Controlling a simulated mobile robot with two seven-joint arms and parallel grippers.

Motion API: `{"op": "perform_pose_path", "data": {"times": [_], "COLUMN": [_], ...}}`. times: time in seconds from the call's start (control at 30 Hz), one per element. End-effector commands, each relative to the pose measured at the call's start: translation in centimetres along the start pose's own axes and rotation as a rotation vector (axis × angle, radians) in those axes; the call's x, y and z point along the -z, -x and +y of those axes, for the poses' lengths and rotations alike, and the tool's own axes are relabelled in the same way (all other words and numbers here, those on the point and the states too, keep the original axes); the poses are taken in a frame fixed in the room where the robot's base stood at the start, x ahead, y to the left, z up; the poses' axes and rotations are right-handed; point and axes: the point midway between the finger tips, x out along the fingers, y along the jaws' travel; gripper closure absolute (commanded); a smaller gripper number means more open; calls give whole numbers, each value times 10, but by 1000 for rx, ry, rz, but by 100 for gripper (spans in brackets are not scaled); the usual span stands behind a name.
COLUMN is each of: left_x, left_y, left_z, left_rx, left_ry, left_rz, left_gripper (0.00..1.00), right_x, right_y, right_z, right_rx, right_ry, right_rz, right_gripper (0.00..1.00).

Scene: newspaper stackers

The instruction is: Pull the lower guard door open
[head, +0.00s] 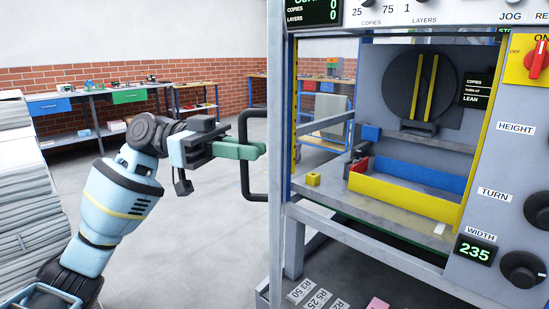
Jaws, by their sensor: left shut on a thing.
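In the head view, my left gripper (252,149) comes in from the left at mid-height. Its green fingers are shut on the black handle (243,183), a tall bracket-shaped bar. The fingers hide part of the handle's upright. The handle stands out to the left of a grey upright edge (275,120) at the machine's left side, which looks like the guard door seen nearly edge-on. Its panel face is not clearly visible. My right gripper is not in view.
The machine's control panel (500,165) with knobs is at right. Inside the machine is a yellow-and-blue tray (405,195). A newspaper stack (22,190) stands at far left. Workbenches (95,95) line the brick wall. The grey floor (190,250) between is clear.

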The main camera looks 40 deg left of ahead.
Motion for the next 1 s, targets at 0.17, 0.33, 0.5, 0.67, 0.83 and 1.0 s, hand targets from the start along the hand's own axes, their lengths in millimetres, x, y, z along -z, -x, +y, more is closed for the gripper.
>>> {"op": "perform_pose_path", "data": {"times": [0.17,0.33,0.5,0.67,0.83,1.0], "left_x": [0,1,1,1,1,0], "left_y": [18,26,27,27,27,26], "left_z": [3,5,5,5,5,5], "left_rx": [-31,-44,-46,-45,-45,-47], "left_ry": [0,0,-1,-1,0,0], "left_rz": [2,1,1,1,0,0], "left_gripper": [100,100,100,100,71,70], "right_x": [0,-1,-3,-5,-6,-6], "right_y": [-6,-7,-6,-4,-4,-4], "right_z": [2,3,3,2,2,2], "right_rx": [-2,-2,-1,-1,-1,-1], "right_ry": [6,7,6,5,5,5], "right_rz": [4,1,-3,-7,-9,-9], "right_gripper": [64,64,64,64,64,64]}}
